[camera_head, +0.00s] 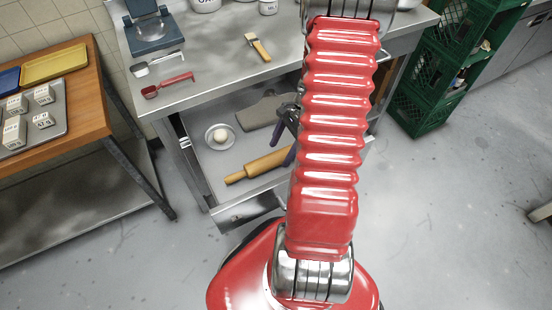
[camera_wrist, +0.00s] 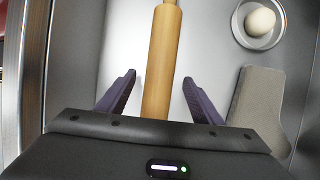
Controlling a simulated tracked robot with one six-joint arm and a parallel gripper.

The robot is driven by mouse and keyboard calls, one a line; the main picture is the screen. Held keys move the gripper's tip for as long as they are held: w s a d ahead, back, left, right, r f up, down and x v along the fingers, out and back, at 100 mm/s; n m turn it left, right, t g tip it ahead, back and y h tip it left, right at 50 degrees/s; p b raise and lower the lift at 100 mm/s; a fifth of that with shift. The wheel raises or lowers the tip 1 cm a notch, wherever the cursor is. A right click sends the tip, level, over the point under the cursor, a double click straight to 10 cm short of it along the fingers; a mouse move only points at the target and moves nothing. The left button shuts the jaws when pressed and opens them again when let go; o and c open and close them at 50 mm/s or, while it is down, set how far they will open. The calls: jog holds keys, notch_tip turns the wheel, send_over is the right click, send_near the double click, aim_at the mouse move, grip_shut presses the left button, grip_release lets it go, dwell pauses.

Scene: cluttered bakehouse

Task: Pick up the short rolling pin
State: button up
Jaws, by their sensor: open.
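The short rolling pin (camera_head: 262,164), of light wood, lies in an open metal drawer (camera_head: 213,173) under the worktop. Its right end is hidden behind my red arm in the head view. In the wrist view the rolling pin (camera_wrist: 160,60) runs upright down the picture, its lower end hidden by my gripper's body. My gripper (camera_wrist: 158,79) is open and empty, with one purple finger on each side of the pin and a gap on both sides. I cannot tell how far the fingertips are above the drawer floor. In the head view my gripper is mostly hidden by my arm.
An egg on a small dish (camera_wrist: 277,39) and a flat grey-beige thing (camera_wrist: 258,105) lie right of the pin in the wrist view. The drawer wall (camera_wrist: 36,50) is at left. Above is the worktop (camera_head: 215,88) with a brush (camera_head: 258,47) and a red scoop (camera_head: 168,85).

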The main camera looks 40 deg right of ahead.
aim_at(280, 153)
jog(key=shift+x, duration=1.55)
jog(key=shift+r, duration=0.1)
grip_shut()
